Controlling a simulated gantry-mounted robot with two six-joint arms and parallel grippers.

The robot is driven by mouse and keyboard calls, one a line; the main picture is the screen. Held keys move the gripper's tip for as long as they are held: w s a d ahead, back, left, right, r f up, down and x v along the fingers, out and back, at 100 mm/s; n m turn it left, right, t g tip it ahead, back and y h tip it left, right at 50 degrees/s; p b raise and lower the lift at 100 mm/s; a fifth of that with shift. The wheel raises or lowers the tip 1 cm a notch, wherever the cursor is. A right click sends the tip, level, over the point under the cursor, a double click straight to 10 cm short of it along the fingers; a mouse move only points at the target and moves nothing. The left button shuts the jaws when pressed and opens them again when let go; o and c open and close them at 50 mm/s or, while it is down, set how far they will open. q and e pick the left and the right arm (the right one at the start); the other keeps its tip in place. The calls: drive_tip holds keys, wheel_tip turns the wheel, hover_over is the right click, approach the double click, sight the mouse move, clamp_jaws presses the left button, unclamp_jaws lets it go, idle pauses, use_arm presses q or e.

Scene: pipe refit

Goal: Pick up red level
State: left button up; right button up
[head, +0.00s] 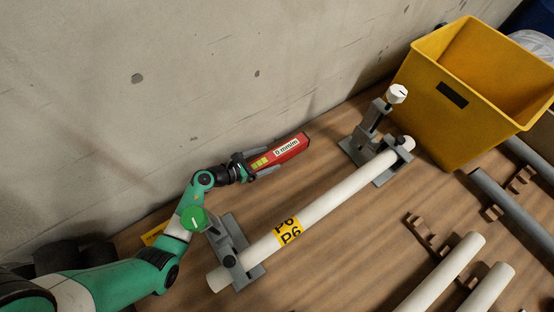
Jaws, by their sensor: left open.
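The red level (286,151) lies near the wall, behind the white pipe, with a white label and a yellow-green vial patch on it. My left gripper (262,169) is at the level's left end, open, with its fingers on either side of that end. I cannot tell whether the fingers touch it. My right gripper is not in the head view.
A white pipe (335,194) marked P6 rests in two grey clamps, the near one (240,262) with a green knob, the far one (357,146) with a white knob. A yellow bin (433,104) stands at the back right. More pipes (443,270) lie at the right.

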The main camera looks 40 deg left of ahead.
use_arm(q)
drive_tip(key=shift+w+f, duration=0.1)
drive_tip(key=shift+w, duration=0.1)
drive_tip(key=shift+s, duration=0.1)
clamp_jaws()
idle(0.4)
